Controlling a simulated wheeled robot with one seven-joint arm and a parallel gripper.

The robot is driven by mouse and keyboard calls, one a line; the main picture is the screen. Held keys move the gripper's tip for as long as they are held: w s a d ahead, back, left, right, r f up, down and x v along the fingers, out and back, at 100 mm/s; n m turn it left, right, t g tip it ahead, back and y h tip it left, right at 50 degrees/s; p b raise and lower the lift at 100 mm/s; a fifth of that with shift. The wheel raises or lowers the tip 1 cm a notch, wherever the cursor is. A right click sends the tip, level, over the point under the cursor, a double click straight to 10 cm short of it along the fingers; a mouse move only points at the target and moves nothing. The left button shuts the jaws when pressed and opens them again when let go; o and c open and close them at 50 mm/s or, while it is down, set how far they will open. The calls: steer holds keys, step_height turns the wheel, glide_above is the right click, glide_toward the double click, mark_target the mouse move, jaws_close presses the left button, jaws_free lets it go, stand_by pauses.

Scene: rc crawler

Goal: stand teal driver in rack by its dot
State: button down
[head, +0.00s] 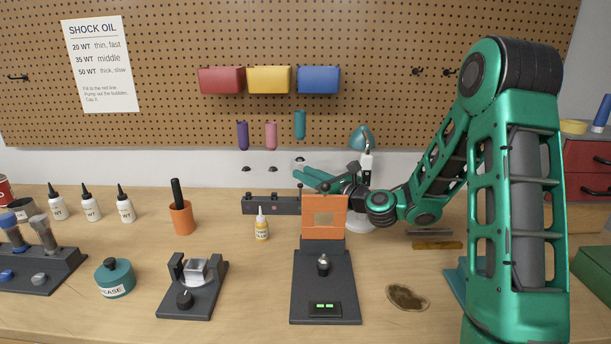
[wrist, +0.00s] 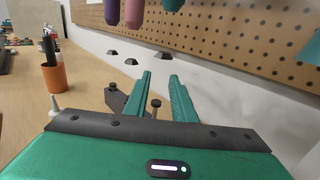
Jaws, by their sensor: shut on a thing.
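The teal driver is upright, its teal handle (head: 300,125) high before the pegboard with a dark collar below; in the wrist view the handle (wrist: 172,4) is cut off. My gripper (head: 301,172) is shut on it below the collar; in the wrist view my fingers (wrist: 160,78) straddle it, and a small knob-like end shows beneath. The dark rack (head: 258,206) lies below on the bench, with the driver over its right end. The purple driver (head: 243,136) and pink driver (head: 271,136) stand lower, above its left and middle. A pinkish dot shows on the rack; I cannot make out a teal dot.
An orange-framed stand (head: 323,230) is close in front of my gripper. A small yellow bottle (head: 262,228) stands before the rack. An orange cup (head: 181,218) is to the left. A lamp (head: 361,139) stands behind my wrist. The bench left of the rack has free room.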

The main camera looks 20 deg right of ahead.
steer(key=shift+f, duration=1.5)
steer(key=c, duration=1.4)
jaws_free()
steer(key=v, duration=1)
steer(key=shift+s, duration=0.3)
steer(key=shift+d, duration=0.15)
